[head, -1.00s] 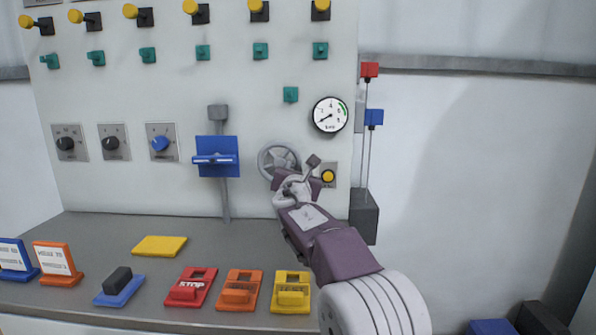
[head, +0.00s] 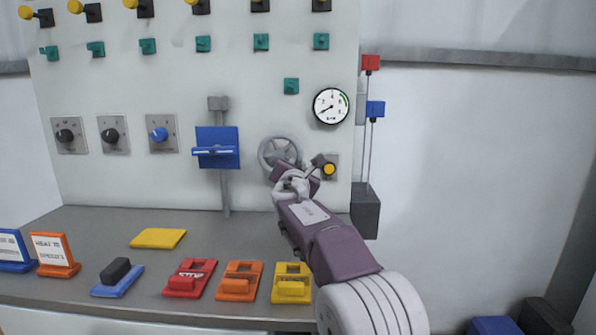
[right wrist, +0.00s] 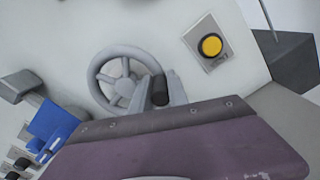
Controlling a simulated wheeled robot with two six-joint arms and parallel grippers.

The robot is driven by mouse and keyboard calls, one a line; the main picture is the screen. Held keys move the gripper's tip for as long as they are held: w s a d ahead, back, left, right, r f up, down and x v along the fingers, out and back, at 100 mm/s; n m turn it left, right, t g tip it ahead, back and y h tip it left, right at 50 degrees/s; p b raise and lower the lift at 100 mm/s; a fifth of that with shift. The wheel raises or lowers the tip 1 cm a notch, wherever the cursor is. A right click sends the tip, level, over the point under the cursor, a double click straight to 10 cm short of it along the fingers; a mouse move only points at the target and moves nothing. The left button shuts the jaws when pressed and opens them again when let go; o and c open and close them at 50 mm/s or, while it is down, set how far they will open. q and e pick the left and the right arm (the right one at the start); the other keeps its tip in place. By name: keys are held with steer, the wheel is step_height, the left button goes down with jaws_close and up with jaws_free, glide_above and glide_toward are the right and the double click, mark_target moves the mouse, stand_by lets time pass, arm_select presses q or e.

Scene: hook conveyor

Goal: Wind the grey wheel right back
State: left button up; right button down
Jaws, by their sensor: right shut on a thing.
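The grey wheel (head: 278,151) is a spoked handwheel on the upright white panel, left of and below the round gauge. In the right wrist view the wheel (right wrist: 123,84) shows most of its rim and spokes. A dark handle (right wrist: 160,90) stands out at the right of its rim. My right gripper (right wrist: 161,88) has its fingers on both sides of this handle and is shut on it. In the head view my right gripper (head: 287,171) hides the wheel's lower right edge, and its fingertips are hard to make out. My left gripper is in neither view.
A yellow button (head: 328,169) is just right of my wrist. A blue lever plate (head: 218,140) is left of the wheel. A dark box (head: 365,212) with two thin rods is at right.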

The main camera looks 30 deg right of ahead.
mark_target(262, 164)
steer(key=w+a+m+b, duration=0.1)
steer(key=a+m+b, duration=0.1)
steer(key=m, duration=0.4)
steer(key=w+a+f+m+b, duration=0.1)
steer(key=a+m+b, duration=0.1)
steer(key=m, duration=0.4)
steer(key=w+a+f+m+b, duration=0.1)
steer(key=w+a+m+b, duration=0.1)
steer(key=m, duration=0.5)
steer(key=shift+w+a+f+b, duration=0.15)
steer(key=shift+a+b, duration=0.25)
steer(key=shift+b, duration=0.4)
steer(key=shift+w+a+r+m+p, duration=0.15)
steer(key=shift+a+r+m+p, duration=0.15)
steer(key=shift+m, duration=0.75)
steer(key=shift+w+a+r+m+p, duration=0.1)
steer(key=shift+a+r+m+p, duration=0.25)
steer(key=shift+m, duration=0.75)
steer(key=shift+w+a+r+m+p, duration=0.2)
steer(key=shift+r+m, duration=0.25)
steer(key=shift+m, duration=0.6)
